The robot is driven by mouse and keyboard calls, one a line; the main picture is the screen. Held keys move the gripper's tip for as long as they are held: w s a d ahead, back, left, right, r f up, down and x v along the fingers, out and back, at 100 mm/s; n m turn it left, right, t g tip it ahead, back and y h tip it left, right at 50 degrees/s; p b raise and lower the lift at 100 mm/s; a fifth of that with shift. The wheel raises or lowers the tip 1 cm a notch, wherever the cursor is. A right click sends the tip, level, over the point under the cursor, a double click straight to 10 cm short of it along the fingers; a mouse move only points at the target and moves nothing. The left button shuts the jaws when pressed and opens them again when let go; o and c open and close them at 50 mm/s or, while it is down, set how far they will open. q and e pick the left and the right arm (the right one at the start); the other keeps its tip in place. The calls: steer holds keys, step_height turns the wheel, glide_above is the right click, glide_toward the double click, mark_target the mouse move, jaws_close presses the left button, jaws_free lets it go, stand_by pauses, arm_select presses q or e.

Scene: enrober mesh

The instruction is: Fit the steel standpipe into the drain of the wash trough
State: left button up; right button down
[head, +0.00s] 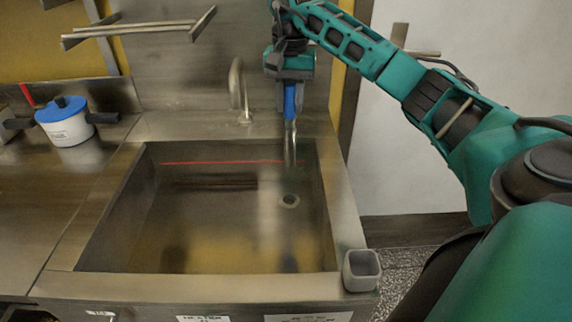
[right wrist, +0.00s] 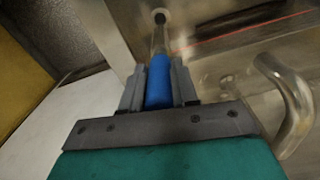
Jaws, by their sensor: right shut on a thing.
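The steel standpipe (head: 290,145) hangs upright below my right gripper (head: 290,88), which is shut on its blue upper part. In the right wrist view the blue part (right wrist: 158,88) sits between the two grey fingers of the gripper (right wrist: 158,85), with the steel tube (right wrist: 158,42) running away from it. The wash trough (head: 118,215) is a wide steel basin. Its drain (head: 289,201) is a round hole at the right of the floor; the pipe's lower end is above it in the head view, apart from it. In the right wrist view a dark round spot (right wrist: 160,18) shows at the pipe's far end. My left gripper is out of view.
A curved faucet (head: 238,88) stands behind the trough, close left of the gripper; it also shows in the right wrist view (right wrist: 290,105). A grey square cup (head: 361,270) sits on the front right corner. A white pot with a blue lid (head: 65,122) stands at left.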

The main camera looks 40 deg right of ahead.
mark_target(290, 118)
step_height(290, 118, down, 16)
steer(key=shift+r, duration=0.2)
steer(key=shift+f+b, duration=0.2)
steer(key=shift+b, duration=0.2)
steer(key=c, duration=0.9)
jaws_free()
steer(key=shift+o, duration=0.2)
steer(key=shift+r, duration=0.1)
step_height(290, 118, up, 12)
steer(key=shift+r+p, duration=0.1)
steer(key=shift+p, duration=0.2)
